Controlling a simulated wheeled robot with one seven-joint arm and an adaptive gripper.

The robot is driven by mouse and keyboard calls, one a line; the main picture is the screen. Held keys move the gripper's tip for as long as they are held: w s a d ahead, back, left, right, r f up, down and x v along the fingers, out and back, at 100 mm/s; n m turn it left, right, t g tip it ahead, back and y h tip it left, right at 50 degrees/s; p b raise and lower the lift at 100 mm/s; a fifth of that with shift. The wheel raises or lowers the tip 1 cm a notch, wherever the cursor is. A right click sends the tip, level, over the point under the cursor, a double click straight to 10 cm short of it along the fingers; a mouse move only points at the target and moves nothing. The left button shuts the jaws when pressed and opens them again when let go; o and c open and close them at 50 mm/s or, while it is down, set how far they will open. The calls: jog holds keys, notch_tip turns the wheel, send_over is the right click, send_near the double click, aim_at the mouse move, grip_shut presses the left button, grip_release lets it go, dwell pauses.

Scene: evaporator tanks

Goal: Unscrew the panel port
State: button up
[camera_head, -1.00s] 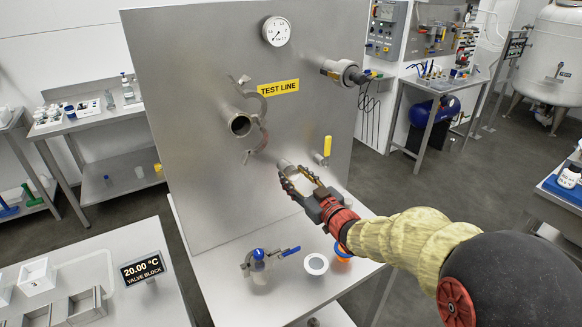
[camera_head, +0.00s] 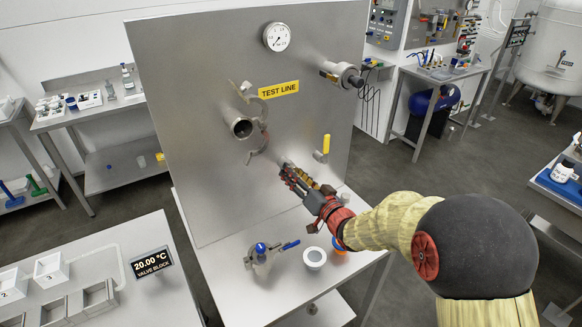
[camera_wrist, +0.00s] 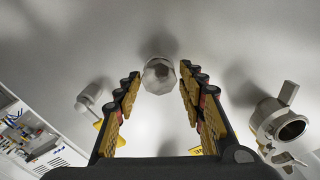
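The panel port is a grey faceted hex cap (camera_wrist: 159,76) on the upright steel panel (camera_head: 205,90). In the wrist view it sits between my two finger pads, with a narrow gap on each side. My gripper (camera_wrist: 160,82) is open around it and does not appear to be touching it. In the head view my gripper (camera_head: 289,171) reaches up to the panel and its fingers hide most of the port. How deep the cap sits between the fingers is hard to tell.
An open pipe with a clamp (camera_head: 242,127) is left of my gripper. A yellow-handled valve (camera_head: 326,147) is close on its right. A blue-handled valve (camera_head: 262,253), a white round cup (camera_head: 314,257) and an orange-blue part (camera_head: 339,245) are on the bench below.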

jog(key=m+p, duration=0.4)
jog(key=m, duration=0.3)
jog(key=m+p, duration=0.4)
jog(key=m, duration=0.4)
jog(key=shift+w+d+f+p, duration=0.1)
jog(key=shift+f+p, duration=0.05)
jog(key=shift+p, duration=0.25)
jog(key=c, duration=0.3)
grip_shut()
